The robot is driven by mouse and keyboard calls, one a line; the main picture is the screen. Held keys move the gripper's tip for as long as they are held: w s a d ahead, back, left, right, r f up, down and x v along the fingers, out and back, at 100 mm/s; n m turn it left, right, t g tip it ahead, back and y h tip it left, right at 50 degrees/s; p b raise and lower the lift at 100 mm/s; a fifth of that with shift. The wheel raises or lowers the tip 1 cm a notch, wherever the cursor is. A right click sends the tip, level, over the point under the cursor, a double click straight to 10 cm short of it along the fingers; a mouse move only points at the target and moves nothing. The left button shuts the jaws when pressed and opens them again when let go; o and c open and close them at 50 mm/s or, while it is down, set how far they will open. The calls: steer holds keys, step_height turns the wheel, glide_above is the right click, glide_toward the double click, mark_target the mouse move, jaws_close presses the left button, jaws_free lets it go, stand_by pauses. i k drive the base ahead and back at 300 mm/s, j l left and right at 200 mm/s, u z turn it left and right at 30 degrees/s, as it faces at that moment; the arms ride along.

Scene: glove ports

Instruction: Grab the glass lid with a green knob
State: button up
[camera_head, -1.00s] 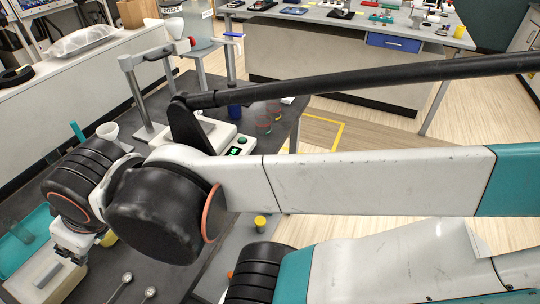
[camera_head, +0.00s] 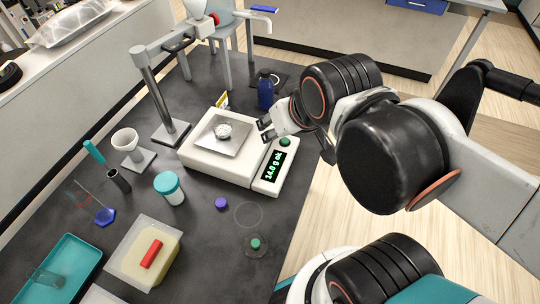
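The glass lid with a green knob (camera_head: 255,243) lies on the dark bench in front of the scale, near the bench's right edge. Its green knob faces up, and its clear disc is hard to make out against the bench. My gripper (camera_head: 266,130) is at the right side of the scale pan, up and away from the lid. Its two fingers point left and stand apart, with nothing seen between them.
A white scale (camera_head: 205,158) has a small round thing on its pan. A clear ring (camera_head: 248,214) and a purple knob (camera_head: 221,203) lie close to the lid. A teal-capped jar (camera_head: 169,188), a tub (camera_head: 130,262) with a red bar and a blue bottle (camera_head: 265,90) stand around.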

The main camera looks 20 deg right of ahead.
mark_target(255, 245)
steer(key=u, duration=0.9)
steer(key=k+j, duration=0.6)
steer(key=k+j+z, duration=0.1)
steer(key=k+j, duration=0.5)
steer(key=k, duration=0.25)
steer(key=l, duration=0.1)
